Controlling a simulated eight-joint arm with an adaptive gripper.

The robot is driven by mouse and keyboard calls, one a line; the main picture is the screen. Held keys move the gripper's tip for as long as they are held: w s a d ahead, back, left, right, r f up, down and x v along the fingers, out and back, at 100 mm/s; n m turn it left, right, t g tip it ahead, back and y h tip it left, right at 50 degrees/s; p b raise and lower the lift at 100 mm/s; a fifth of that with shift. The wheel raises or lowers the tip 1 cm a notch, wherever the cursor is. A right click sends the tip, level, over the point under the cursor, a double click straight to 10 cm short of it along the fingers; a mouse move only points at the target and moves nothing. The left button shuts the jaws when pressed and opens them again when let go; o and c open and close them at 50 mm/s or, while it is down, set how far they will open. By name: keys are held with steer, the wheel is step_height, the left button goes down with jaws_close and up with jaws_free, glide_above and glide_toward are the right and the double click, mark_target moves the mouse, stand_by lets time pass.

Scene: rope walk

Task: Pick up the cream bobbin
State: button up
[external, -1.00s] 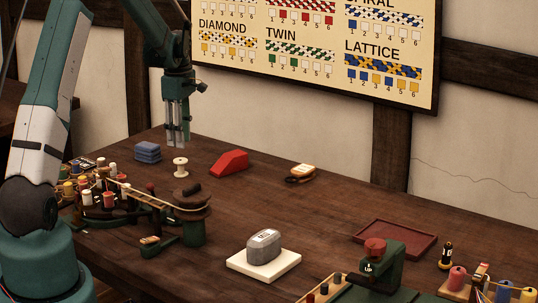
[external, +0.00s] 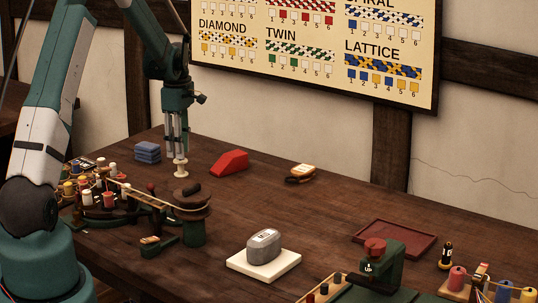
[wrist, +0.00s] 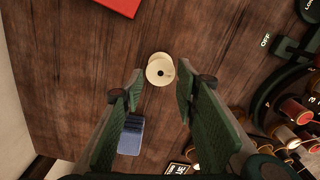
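The cream bobbin (external: 181,169) stands upright on the table, left of the red wedge, in the external view. In the wrist view the bobbin (wrist: 160,71) shows from above, just beyond and between the fingertips. My gripper (external: 176,153) points down right over the bobbin, its tips close to the bobbin's top. In the wrist view my gripper (wrist: 159,88) is open, with a clear gap between the fingers and nothing held. The lower part of the bobbin is partly hidden from above by its own top flange.
A red wedge (external: 230,163) is right of the bobbin and a blue folded stack (external: 148,152) is left. A green machine (external: 193,215) and many-coloured spools (external: 85,185) stand in front. A grey weight (external: 264,247) sits on a cream pad. The table's middle is clear.

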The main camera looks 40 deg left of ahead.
mark_target(184, 161)
steer(key=shift+f, duration=0.1)
steer(key=shift+f+b, duration=0.35)
steer(key=shift+f, duration=2.25)
steer(key=c, duration=0.4)
steer(key=shift+r, duration=0.15)
step_height(184, 161, up, 10)
steer(key=shift+f+p, duration=0.1)
steer(key=shift+p, duration=0.45)
